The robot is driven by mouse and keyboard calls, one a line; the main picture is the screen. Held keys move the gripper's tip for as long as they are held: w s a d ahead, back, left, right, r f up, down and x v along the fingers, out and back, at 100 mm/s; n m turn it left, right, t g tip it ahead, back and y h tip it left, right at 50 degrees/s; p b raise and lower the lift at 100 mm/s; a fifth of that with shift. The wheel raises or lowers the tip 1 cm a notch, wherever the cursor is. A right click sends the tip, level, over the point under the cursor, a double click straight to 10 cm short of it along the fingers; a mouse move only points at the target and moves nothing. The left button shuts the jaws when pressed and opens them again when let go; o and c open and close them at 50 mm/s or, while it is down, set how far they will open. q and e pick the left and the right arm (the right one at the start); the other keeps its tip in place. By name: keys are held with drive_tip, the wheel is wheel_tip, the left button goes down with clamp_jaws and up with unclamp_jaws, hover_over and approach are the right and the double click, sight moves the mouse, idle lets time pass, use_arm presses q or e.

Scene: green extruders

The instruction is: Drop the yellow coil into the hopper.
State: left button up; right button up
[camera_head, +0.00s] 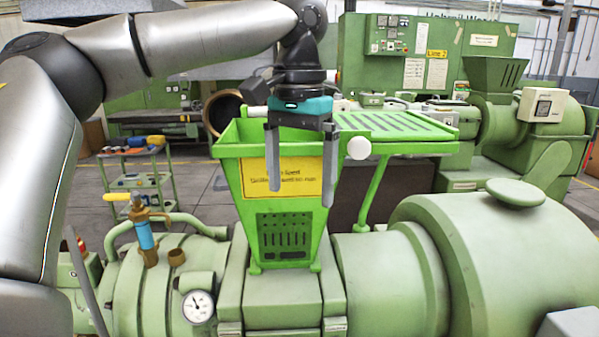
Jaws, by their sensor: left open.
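The green hopper (229,153) stands on top of the pale green extruder, its mouth facing up and a yellow label on its front. My left gripper (301,197) hangs pointing down in front of the hopper, its two grey fingers spread apart. Nothing shows between the fingers except the hopper's label and front wall behind them. The gripper's body covers part of the hopper's mouth, so I cannot see inside. I cannot make out a yellow coil anywhere in the view. My right gripper is not in view.
A slatted green shelf (395,124) adjoins the hopper's right side, with a white ball-shaped thing (358,148) near its front left corner. A trolley (136,181) with small yellow, blue and red items stands behind at left. A gauge (198,306) and valve (146,243) stick up front left.

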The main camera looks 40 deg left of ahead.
use_arm(q)
drive_tip(key=s+d+f, duration=0.2)
drive_tip(key=d+f, duration=0.2)
drive_tip(key=f, duration=0.2)
drive_tip(key=shift+f, duration=0.2)
idle(0.7)
